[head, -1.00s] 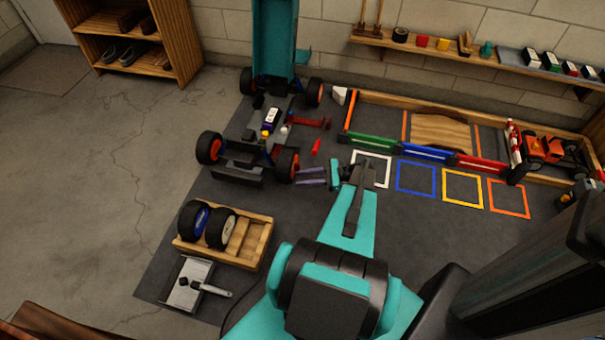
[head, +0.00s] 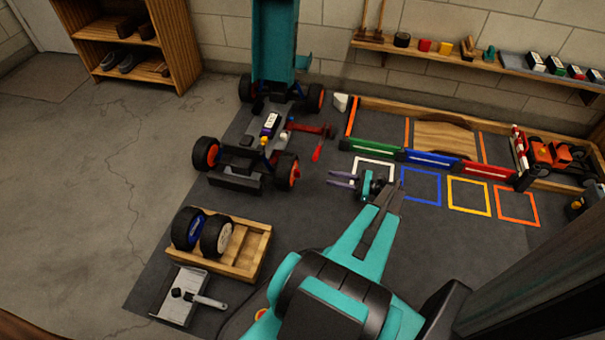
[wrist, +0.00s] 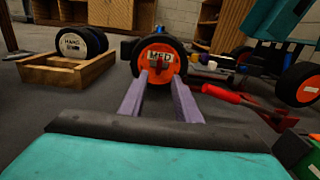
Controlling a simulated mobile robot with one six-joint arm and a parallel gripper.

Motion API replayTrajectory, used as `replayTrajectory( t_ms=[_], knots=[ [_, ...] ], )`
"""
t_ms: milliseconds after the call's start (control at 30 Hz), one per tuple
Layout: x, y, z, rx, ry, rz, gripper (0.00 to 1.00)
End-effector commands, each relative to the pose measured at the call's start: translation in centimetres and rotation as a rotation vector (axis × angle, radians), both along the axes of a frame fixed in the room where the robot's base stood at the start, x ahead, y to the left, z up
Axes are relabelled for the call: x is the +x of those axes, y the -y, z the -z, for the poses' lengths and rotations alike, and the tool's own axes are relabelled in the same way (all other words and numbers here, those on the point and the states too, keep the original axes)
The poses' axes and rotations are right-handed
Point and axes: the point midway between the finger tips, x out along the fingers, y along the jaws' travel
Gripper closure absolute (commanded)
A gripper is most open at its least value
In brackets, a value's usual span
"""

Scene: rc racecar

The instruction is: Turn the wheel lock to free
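The car (head: 255,140) stands with its teal body raised. Its near right wheel (head: 287,168) has an orange hub with a small red lock piece (head: 296,172) sticking out at the centre. In the wrist view this wheel (wrist: 147,75) faces me, and its hub is marked "MED". The lock (wrist: 158,63) shows as a dark red piece in the hub's middle, partly blurred; its setting cannot be read. My gripper (head: 329,178) is open and empty, its two purple fingers apart. It points at the wheel from the right, with a gap between. The gripper also shows in the wrist view (wrist: 161,85).
A red-handled tool (head: 317,150) lies on the mat right of the wheel. A wooden rack (head: 258,245) with two wheels and a metal dustpan (head: 172,300) are at lower left. A low coloured barrier (head: 430,158) and taped squares lie to the right.

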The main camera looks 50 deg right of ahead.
Motion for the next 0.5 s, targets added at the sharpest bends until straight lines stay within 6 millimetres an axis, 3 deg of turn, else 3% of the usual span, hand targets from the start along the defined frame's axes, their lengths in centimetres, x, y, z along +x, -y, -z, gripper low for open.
replayTrajectory(
  t_ms=[267,500],
  knots=[
    [1.6,-0.9,0.1,0.000,0.000,-0.001,0.70],
    [4.5,-2.4,0.2,-0.001,0.000,-0.002,0.70]
  ],
)
